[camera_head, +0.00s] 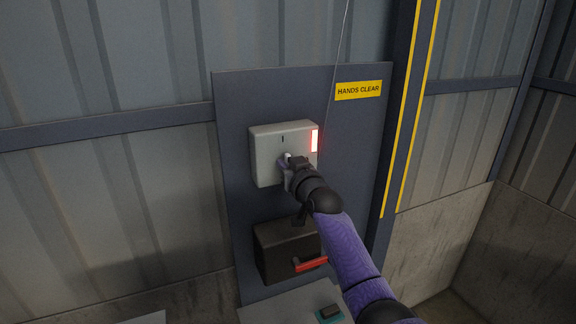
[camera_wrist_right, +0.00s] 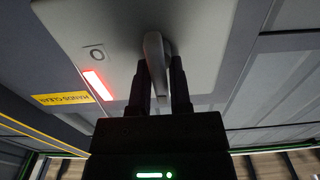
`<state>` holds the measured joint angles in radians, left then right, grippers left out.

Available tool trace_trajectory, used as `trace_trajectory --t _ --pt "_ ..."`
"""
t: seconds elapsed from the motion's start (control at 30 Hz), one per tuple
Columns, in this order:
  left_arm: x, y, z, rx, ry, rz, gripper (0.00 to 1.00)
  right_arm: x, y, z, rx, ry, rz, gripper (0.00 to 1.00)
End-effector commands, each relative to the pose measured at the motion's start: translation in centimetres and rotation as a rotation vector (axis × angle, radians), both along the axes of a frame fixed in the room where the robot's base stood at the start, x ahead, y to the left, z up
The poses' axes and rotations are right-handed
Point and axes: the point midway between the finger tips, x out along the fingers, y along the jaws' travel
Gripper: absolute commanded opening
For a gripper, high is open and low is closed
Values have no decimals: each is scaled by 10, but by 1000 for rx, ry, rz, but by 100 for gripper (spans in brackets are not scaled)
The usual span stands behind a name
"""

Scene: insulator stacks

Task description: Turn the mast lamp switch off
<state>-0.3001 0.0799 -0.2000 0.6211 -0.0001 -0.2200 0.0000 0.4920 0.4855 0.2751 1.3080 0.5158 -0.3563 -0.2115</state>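The mast lamp switch is a pale grey box (camera_head: 265,150) on a dark wall panel, with an "I" mark above its lever. A lit red lamp (camera_head: 314,140) is on its right edge; the lamp also glows in the right wrist view (camera_wrist_right: 98,85). The grey switch lever (camera_wrist_right: 153,52) runs between the two fingers of my right gripper (camera_wrist_right: 160,75), which look closed against its sides. In the head view my right gripper (camera_head: 290,163) covers the lower middle of the box and hides most of the lever. My left gripper is out of view.
A black box with a red handle (camera_head: 311,264) is mounted just below, partly behind my right arm. A yellow "HANDS CLEAR" sign (camera_head: 358,90) is at upper right, with a thin cable (camera_head: 336,60) hanging beside it. A grey surface with a dark button (camera_head: 329,312) is at the bottom.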

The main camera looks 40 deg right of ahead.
Motion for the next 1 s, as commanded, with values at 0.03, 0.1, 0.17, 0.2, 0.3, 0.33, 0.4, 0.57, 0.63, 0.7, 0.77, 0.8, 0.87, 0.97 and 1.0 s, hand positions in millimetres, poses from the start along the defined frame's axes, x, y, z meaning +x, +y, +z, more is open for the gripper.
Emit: trace_trajectory --t 0.03,0.1,0.17,0.2,0.3,0.33,0.4,0.57,0.63,0.7,0.77,0.8,0.87,0.97,1.0 --pt "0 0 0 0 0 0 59 0 0 0 0 0 0 2" --pt "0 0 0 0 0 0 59 0 0 0 0 0 0 0" --pt "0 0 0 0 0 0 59 0 0 0 0 0 0 0" --pt "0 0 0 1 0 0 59 0 0 0 0 0 0 0" --pt "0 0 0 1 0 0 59 0 0 0 2 -1 0 0" --pt "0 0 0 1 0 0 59 0 0 0 4 -1 0 0" --pt "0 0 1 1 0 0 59 0 0 0 13 -3 0 0" --pt "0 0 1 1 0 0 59 0 -1 0 39 -11 0 0" --pt "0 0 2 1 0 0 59 0 -1 0 47 -14 0 0" --pt "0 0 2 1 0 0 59 0 -1 0 56 -17 0 0" --pt "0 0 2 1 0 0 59 0 -1 -1 64 -18 0 0" --pt "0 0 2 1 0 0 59 0 -1 -1 70 -20 0 0" --pt "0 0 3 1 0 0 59 0 -1 -1 82 -24 0 0" --pt "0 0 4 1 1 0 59 -1 -1 -1 108 -32 0 0" --pt "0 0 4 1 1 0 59 -1 -1 -1 124 -36 0 0"
